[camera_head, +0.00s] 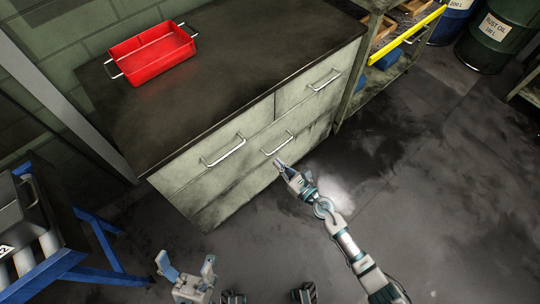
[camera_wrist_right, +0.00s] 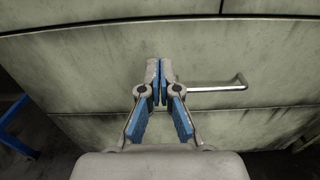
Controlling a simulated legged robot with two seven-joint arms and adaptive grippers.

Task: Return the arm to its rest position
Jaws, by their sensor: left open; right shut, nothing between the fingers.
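My right arm reaches up from the lower right in the head view. Its gripper (camera_head: 281,164) is in front of the grey cabinet (camera_head: 205,208), close to a drawer handle (camera_head: 277,144). In the right wrist view the right gripper (camera_wrist_right: 160,66) is shut, with its fingers together and nothing between them. The same handle (camera_wrist_right: 222,88) shows just right of the fingertips there. I cannot tell whether they touch. My left gripper (camera_head: 187,271) is open and empty at the bottom of the head view, over the floor.
A red tray (camera_head: 150,55) stands on the cabinet's dark top (camera_head: 215,65). The drawers look closed. A blue-legged stand (camera_head: 85,240) is at the left. A shelf with a yellow rail (camera_head: 405,35) and green drum (camera_head: 495,40) are at upper right. The floor at right is clear.

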